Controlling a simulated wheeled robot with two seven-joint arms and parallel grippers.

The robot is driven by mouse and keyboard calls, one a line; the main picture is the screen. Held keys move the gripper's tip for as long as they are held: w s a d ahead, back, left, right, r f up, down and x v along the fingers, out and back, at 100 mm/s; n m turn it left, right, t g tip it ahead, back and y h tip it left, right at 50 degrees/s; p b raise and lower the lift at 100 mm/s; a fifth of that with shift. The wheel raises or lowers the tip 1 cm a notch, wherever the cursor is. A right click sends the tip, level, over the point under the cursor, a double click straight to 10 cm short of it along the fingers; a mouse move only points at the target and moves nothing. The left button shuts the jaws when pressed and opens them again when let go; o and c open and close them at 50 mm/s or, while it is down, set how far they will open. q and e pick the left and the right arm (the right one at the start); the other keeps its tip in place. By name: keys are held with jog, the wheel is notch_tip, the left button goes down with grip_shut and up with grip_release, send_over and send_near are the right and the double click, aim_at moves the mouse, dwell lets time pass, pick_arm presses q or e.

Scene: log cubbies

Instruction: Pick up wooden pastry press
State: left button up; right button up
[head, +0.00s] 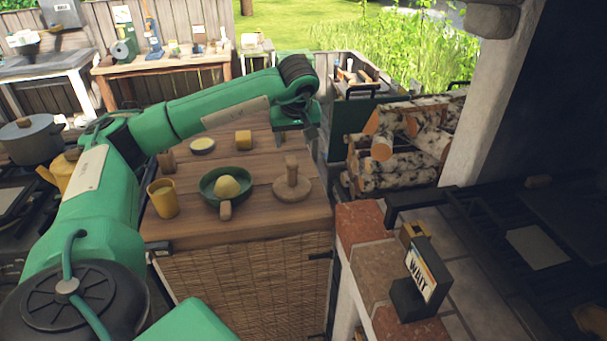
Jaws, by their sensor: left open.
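The wooden pastry press (292,183) stands upright on the wooden counter, with a round flat base and a vertical handle. It is right of a green bowl (211,189) and near the counter's right side. My left arm reaches across from the left above the counter. My left gripper (308,134) points down at the counter's far right edge, beyond and above the press, and is apart from it. Its fingers are small and dark in the picture; it is open, and I see nothing held. My right gripper is not in view.
On the counter (240,225) stand a yellow cup (163,199), a yellow block-like item (243,139) and a small round dish (202,146). The bowl holds a dough-like ball (227,187). A sign (421,275) stands on the brick ledge.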

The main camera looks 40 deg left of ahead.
aim_at(291, 161)
pick_arm(q)
jog(key=x, duration=0.3)
jog(key=p+x, duration=0.1)
jog(key=x, duration=0.1)
jog(key=shift+s+a+f, duration=0.25)
jog(key=shift+s+f, duration=0.05)
jog(key=shift+f, duration=0.05)
jog(key=shift+x, duration=0.95)
jog(key=shift+w+f+p, duration=0.25)
jog(key=shift+f+p, duration=0.2)
jog(key=shift+p, duration=0.05)
jog(key=p+x, duration=0.1)
jog(key=x, duration=0.2)
jog(key=shift+f, duration=0.4)
jog(key=shift+w+a+f, duration=0.1)
jog(key=shift+f, duration=0.15)
jog(key=c, duration=1.2)
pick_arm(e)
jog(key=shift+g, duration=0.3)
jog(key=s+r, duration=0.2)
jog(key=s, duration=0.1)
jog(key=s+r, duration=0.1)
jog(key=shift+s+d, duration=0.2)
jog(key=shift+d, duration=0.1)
